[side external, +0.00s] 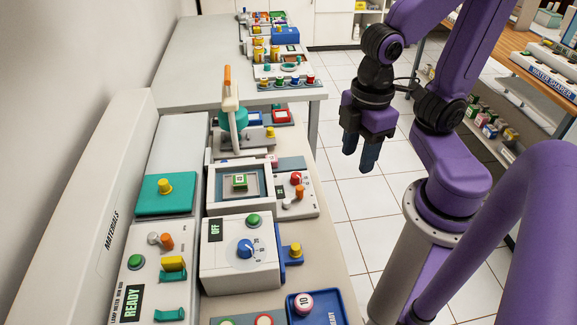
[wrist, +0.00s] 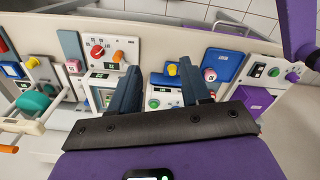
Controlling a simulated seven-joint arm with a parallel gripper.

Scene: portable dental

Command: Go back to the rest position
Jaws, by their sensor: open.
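My gripper (side external: 370,158) hangs from my purple arm to the right of the bench, above the tiled floor, pointing down. It touches nothing. In the wrist view the two dark blue fingers of my gripper (wrist: 160,92) stand apart with nothing held between them. The benchtop devices lie beyond and below them in that view.
A white box with a blue dial (side external: 240,252) stands on the bench, with a blue tray (side external: 314,308) in front. A teal-lidded unit (side external: 165,195) and a long-handled teal device (side external: 232,117) stand further left and back. The tiled floor (side external: 352,200) beside the bench is clear.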

